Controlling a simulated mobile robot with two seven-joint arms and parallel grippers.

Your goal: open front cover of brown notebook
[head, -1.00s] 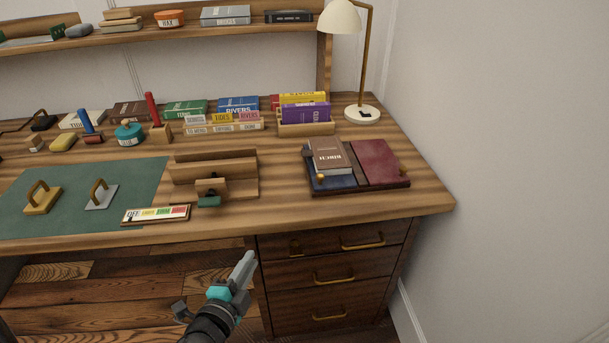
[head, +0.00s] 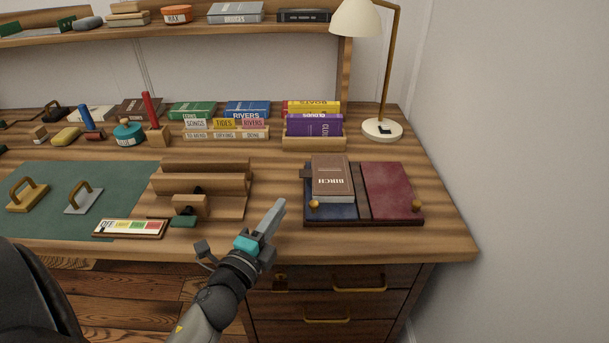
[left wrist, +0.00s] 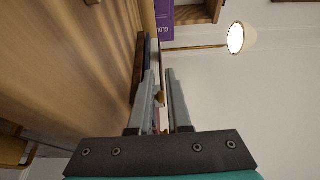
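A brown notebook (head: 332,176) with "BIRCH" lettering, upside down to me, lies shut on the blue panel of a dark wooden stand near the desk's right front. I cannot make out the notebook clearly there. My right gripper is not in view.
The stand has a red panel (head: 392,190) and brass knobs (head: 314,204). A wooden holder (head: 205,185) stands left of it, purple and yellow books (head: 314,125) behind, and a lamp (head: 382,130) at the back right. Drawers lie below the desk edge. Bare wood shows between holder and stand.

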